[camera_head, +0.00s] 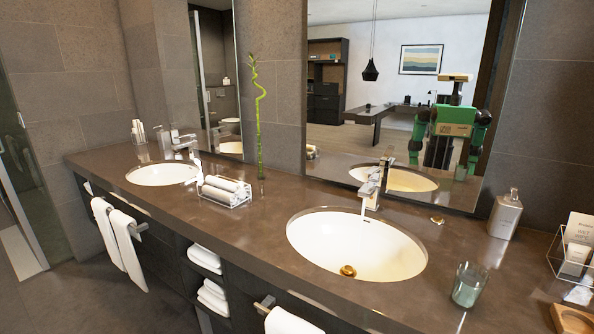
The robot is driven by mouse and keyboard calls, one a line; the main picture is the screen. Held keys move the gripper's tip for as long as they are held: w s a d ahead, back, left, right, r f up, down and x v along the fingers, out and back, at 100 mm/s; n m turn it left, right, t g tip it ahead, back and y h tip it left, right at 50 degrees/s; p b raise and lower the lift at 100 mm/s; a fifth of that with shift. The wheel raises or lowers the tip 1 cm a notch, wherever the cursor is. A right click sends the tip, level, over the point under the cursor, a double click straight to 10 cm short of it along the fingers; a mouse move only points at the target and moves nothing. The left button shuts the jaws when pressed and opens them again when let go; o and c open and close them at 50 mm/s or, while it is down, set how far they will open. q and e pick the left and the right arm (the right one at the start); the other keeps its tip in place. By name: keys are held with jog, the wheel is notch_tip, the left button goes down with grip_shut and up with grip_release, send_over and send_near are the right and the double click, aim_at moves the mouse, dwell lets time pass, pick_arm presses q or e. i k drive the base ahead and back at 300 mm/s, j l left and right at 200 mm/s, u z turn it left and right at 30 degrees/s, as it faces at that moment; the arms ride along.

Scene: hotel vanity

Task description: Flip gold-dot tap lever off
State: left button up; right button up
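The right tap (373,184) is chrome and stands behind the right sink. Its lever (387,160) sits on top, angled upward. A pale stream of water (363,207) shows below its spout. A small gold round disc (437,219) lies on the counter just right of this tap. The left tap (180,143) is also chrome, behind the left sink, with what looks like a thin stream at its spout. No gold mark can be made out on it. Neither of my grippers is directly in view.
The right sink (310,228) has a gold drain; the left sink (150,175) is farther away. A towel tray (225,200) and bamboo stem (258,130) stand between them. A soap dispenser (505,215), glass (468,285) and amenity rack (560,250) stand right. My reflection shows in the mirror.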

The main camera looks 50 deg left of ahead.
aim_at(372, 170)
jog(key=u, duration=1)
